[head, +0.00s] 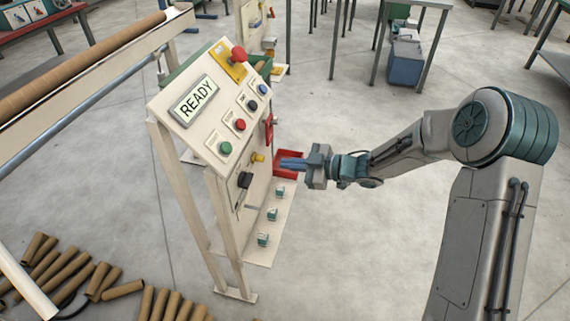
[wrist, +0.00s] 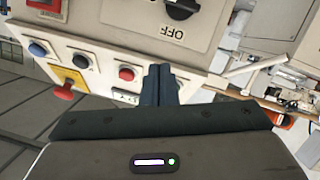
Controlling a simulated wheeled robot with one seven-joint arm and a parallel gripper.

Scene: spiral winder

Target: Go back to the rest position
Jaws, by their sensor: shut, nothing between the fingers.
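My gripper (head: 290,164) is in the head view, held out level to the right of the control cabinet (head: 210,172). Its fingers are shut and empty, pointing left toward the cabinet's side. In the wrist view my gripper (wrist: 160,84) shows its two dark fingers together, in front of the panel. The cabinet's sloped top has a display reading READY (head: 194,100), a red mushroom button on yellow (head: 238,54) and several coloured buttons. Whether the fingertips touch the cabinet cannot be told.
Below my gripper a cream shelf (head: 258,249) carries several small teal items. A red tray (head: 287,165) is just behind the fingers. Cardboard tubes (head: 65,270) lie at lower left, under the winder's roll (head: 90,62). Grey floor (head: 340,240) is open around my arm.

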